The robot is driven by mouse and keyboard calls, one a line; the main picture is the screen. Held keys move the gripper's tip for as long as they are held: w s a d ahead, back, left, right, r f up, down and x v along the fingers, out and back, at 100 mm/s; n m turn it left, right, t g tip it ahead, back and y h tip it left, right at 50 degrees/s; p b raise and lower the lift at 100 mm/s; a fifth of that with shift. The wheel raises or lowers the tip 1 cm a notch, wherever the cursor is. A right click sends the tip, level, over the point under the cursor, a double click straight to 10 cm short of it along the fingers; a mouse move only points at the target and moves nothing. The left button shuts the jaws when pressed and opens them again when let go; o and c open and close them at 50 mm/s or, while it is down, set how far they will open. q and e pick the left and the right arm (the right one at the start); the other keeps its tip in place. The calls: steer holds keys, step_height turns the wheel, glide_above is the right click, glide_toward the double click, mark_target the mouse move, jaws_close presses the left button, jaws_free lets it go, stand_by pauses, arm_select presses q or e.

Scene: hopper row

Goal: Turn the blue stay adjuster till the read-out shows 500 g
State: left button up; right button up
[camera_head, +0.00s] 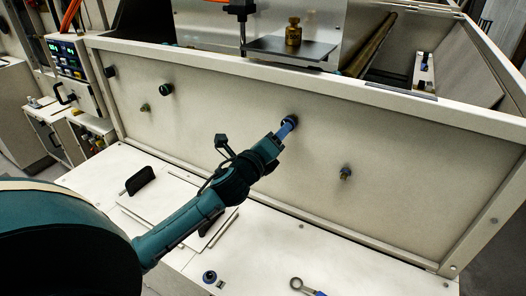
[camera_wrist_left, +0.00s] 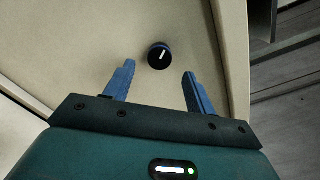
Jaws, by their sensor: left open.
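The blue stay adjuster (camera_wrist_left: 159,55) is a round dark knob with a blue ring and a white pointer line. In the head view the adjuster (camera_head: 292,119) sits on the pale front panel, partly hidden by my gripper. My left gripper (camera_head: 285,130) reaches the panel at this knob. In the left wrist view its blue fingers (camera_wrist_left: 159,72) are spread apart, with the knob ahead between the tips; whether they touch it I cannot tell. A console with small lit displays (camera_head: 68,60) stands at the far left; its figures are too small to read. My right gripper is not in view.
Other knobs (camera_head: 166,90) and brass fittings (camera_head: 345,172) stick out of the panel. A brass weight (camera_head: 293,32) stands on a dark plate (camera_head: 290,48) above it. A spanner (camera_head: 298,284) and a black handle (camera_head: 140,180) are on the pale surface below.

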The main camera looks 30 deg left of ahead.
arm_select(q)
steer(key=s, duration=0.7)
steer(key=shift+d+b, duration=0.2)
steer(key=shift+b, duration=0.15)
steer(key=shift+s, duration=0.1)
